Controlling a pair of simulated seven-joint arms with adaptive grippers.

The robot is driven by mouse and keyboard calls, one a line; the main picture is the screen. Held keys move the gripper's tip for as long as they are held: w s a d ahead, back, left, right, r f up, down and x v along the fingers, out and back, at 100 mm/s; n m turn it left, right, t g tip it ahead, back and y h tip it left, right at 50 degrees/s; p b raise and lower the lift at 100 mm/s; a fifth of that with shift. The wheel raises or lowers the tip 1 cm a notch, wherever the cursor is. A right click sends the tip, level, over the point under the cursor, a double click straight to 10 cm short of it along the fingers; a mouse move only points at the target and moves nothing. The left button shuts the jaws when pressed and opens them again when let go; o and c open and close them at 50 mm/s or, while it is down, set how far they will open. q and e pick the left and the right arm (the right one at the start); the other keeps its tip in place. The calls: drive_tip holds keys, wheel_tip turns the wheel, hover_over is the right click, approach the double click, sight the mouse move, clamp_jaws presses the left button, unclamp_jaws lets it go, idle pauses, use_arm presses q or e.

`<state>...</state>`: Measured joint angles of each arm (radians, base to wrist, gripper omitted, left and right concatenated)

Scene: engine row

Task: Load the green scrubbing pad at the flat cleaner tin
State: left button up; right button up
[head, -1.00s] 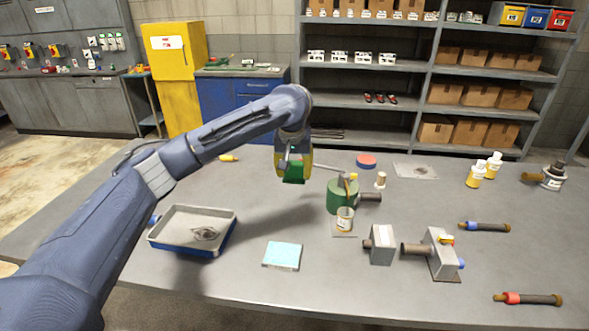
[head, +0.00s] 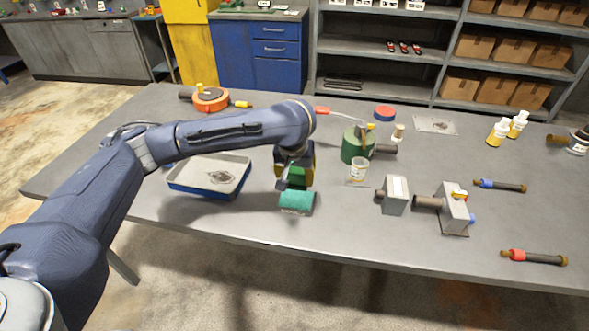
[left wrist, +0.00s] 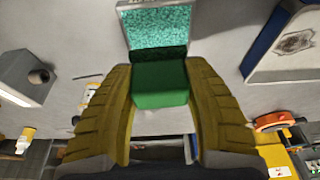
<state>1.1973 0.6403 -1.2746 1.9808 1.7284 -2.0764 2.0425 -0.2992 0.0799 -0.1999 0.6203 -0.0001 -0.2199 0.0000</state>
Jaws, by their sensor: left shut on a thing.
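The green scrubbing pad (left wrist: 160,84) is a green block between the yellow fingers of my left gripper (left wrist: 160,98) in the left wrist view. The left gripper (head: 295,180) is shut on it, low over the front middle of the table in the head view. The flat cleaner tin (head: 297,203) lies just below and in front of the gripper, its teal surface in shadow. In the left wrist view the tin (left wrist: 158,25) has a speckled teal filling and a grey rim, right beyond the pad. I cannot tell whether pad and filling touch. My right gripper is not in view.
A blue-sided tray (head: 242,182) stands left of the gripper. A green canister (head: 352,150) and a small cup (head: 357,172) stand to the right, with grey blocks (head: 396,192) farther right. An orange disc (head: 210,99) lies behind the arm. The table front near the tin is clear.

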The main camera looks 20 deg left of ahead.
use_arm(q)
drive_tip(key=shift+f, duration=2.6)
drive_tip(key=shift+f, duration=0.65)
idle(0.4)
drive_tip(key=shift+r, duration=3.55)
drive_tip(key=shift+s+d, duration=0.15)
drive_tip(key=shift+d, duration=0.05)
approach(296, 199)
drive_tip(key=s+r, duration=0.2)
drive_tip(key=s+a+r+m, duration=0.1)
drive_tip(key=s+a+r, duration=0.2)
drive_tip(key=r, duration=0.2)
drive_tip(key=shift+s+a, duration=0.3)
drive_tip(key=shift+s, duration=0.1)
